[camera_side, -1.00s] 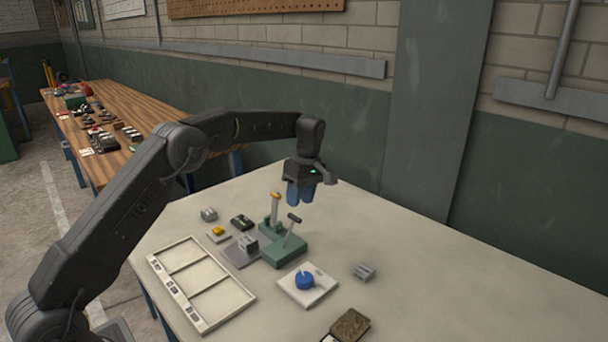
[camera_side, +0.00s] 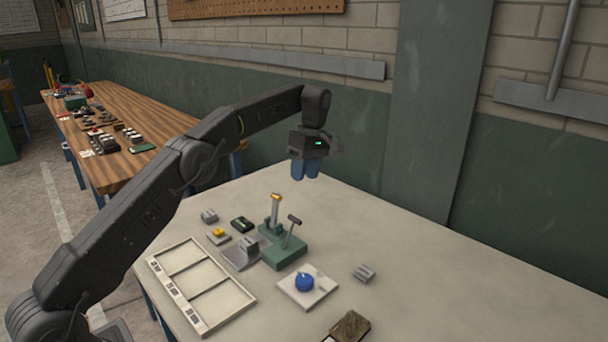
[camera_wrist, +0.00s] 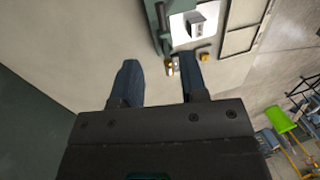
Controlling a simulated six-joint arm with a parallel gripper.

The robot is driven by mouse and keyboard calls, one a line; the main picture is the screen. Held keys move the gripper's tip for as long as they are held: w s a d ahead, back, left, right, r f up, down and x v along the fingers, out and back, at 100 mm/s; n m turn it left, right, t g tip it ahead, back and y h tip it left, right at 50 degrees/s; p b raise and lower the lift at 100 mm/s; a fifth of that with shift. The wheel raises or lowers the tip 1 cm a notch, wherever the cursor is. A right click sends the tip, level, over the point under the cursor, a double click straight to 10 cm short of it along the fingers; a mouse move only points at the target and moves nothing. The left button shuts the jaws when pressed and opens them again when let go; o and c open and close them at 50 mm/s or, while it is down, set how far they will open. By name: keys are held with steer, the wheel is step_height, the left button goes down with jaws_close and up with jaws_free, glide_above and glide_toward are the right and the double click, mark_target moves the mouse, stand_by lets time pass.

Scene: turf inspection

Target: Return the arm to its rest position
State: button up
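My gripper (camera_side: 305,170) hangs in the air above the far part of the pale work table (camera_side: 440,265), fingers pointing down. It is above and behind the green press-like fixture (camera_side: 284,250), clear of it. In the wrist view, the two blue fingers of my gripper (camera_wrist: 158,82) are spread apart with only bare table surface between them. The green fixture (camera_wrist: 158,25) shows beyond the right finger there. The fixture carries an upright post with an orange-tan top (camera_side: 277,198) and a tilted dark-headed lever (camera_side: 293,220).
A white divided tray (camera_side: 240,302), a white plate with a blue knob (camera_side: 304,282), a grey block (camera_side: 364,273), a yellow-button box (camera_side: 218,235) and a brown turf sample (camera_side: 351,326) lie on the table. A wall stands behind. The table's right side is mostly clear.

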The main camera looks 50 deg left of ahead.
steer(key=s+d+r+m+t, duration=0.2)
steer(key=s+d+r+m, duration=0.1)
steer(key=s+r+m, duration=0.4)
steer(key=s+d+r+m+t, duration=0.2)
steer(key=s+d+r, duration=0.25)
steer(key=s, duration=0.45)
steer(key=s+d+f+m+t, duration=0.1)
steer(key=s+f+m, duration=0.3)
steer(key=s, duration=0.6)
steer(key=s+d+f+m+t, duration=0.1)
steer(key=s+f+m+t, duration=0.2)
steer(key=s, duration=0.6)
steer(key=shift+s+d+f+m, duration=0.35)
steer(key=shift+s+f+m, duration=0.05)
steer(key=shift+m, duration=0.6)
